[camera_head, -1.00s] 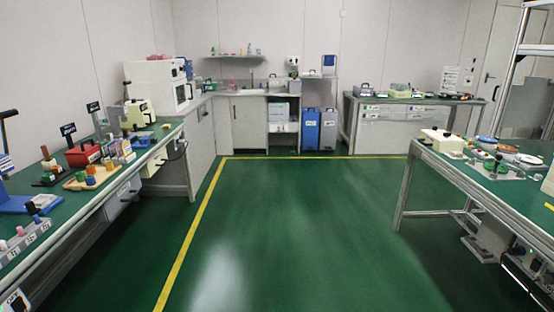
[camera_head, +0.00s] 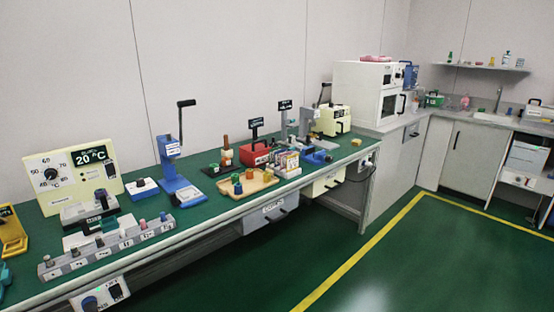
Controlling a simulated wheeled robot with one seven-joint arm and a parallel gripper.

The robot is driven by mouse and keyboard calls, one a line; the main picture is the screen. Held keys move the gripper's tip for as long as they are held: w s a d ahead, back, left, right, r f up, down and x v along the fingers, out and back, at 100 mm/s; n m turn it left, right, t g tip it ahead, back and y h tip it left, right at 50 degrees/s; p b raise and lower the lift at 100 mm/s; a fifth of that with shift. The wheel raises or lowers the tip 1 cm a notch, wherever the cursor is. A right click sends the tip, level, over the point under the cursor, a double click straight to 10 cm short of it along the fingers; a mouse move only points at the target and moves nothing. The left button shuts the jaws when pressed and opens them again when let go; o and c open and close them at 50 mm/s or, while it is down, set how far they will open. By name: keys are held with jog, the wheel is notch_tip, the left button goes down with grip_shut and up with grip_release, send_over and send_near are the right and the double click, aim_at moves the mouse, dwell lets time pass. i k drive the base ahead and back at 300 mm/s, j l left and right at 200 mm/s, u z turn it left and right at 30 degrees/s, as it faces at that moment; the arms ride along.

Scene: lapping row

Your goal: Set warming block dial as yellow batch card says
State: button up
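A cream panel (camera_head: 68,178) stands upright at the left end of the green bench, and I take it to be the warming block. Its round dial (camera_head: 50,173) has a scale with numbers from about 40 to 70; the pointer is too small to read. A black display (camera_head: 92,156) on the panel reads 20 °C. A grey block with a black part (camera_head: 92,208) sits in front of the panel. I cannot make out a yellow batch card. A yellow object (camera_head: 11,232) is cut off at the left edge, its writing unreadable. My gripper is not in view.
A grey rack (camera_head: 108,246) with several pegs lies along the bench's front edge. A blue lever press (camera_head: 178,170), a wooden tray (camera_head: 248,182) and a red box (camera_head: 262,153) stand farther right. The green floor (camera_head: 430,270) at the right is clear.

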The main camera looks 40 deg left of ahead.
aim_at(50, 174)
jog(key=i+l+u, duration=0.25)
jog(key=i+u, duration=0.25)
jog(key=i+l+u, duration=0.75)
jog(key=l+u, duration=0.2)
jog(key=i+l+u, duration=0.2)
jog(key=l+u, duration=0.4)
jog(key=u, duration=1.15)
jog(key=i+j+z, duration=0.15)
jog(key=i+j, duration=0.3)
jog(key=i, duration=0.25)
jog(key=i+j+z, duration=0.15)
jog(key=i+j, duration=0.35)
jog(key=i, duration=0.15)
